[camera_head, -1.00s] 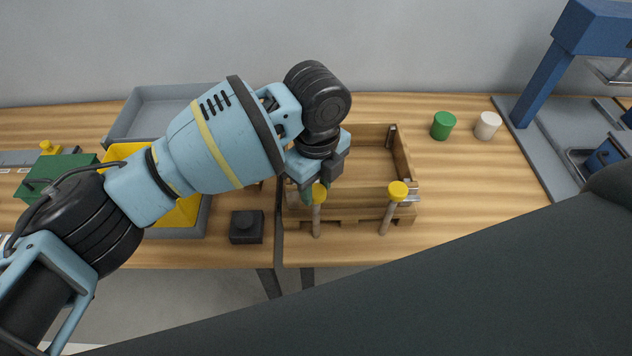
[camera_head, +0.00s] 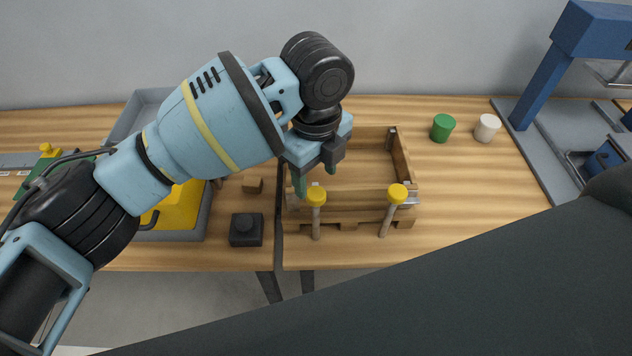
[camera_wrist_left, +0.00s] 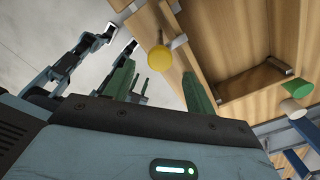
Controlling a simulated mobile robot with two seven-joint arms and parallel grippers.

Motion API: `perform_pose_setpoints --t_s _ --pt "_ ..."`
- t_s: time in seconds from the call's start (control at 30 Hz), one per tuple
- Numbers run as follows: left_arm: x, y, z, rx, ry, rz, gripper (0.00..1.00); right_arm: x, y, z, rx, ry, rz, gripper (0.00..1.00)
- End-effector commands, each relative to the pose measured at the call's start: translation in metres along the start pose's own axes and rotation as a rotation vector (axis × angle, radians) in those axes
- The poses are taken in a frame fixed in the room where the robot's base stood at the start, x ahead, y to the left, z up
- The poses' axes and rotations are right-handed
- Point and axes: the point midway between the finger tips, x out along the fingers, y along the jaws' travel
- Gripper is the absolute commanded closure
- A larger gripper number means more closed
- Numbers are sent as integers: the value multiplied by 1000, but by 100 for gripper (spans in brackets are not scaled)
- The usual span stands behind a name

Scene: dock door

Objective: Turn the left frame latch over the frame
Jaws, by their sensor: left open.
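The left frame latch (camera_head: 316,215) is a rod with a yellow knob at the front left of the wooden frame (camera_head: 352,203). Its knob is uppermost and its rod stands in front of the frame's near wall. A matching right latch (camera_head: 390,212) stands at the front right. My left gripper (camera_head: 317,183) is open and empty, its green fingers just behind and above the left knob. In the left wrist view a yellow knob (camera_wrist_left: 158,59) shows between and beyond the open fingers (camera_wrist_left: 160,72). I cannot tell if they touch it. My right gripper is not in view.
A black block (camera_head: 246,229) sits left of the frame. A grey tray (camera_head: 146,104) with yellow things lies under my left arm. A green cup (camera_head: 442,127) and a white cup (camera_head: 487,127) stand behind right, near a blue stand (camera_head: 545,85). The table right of the frame is clear.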

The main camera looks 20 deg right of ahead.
Motion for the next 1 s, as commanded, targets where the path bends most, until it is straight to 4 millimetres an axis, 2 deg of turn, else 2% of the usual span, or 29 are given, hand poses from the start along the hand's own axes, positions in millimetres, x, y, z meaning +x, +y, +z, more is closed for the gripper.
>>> perform_pose_setpoints --t_s 0.1,0.3,1.0 --pt "-18 0 0 2 0 -1 44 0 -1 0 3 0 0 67" --pt "-34 0 -1 2 1 0 44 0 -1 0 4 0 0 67" --pt "-36 0 -1 2 1 1 44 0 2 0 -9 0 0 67"
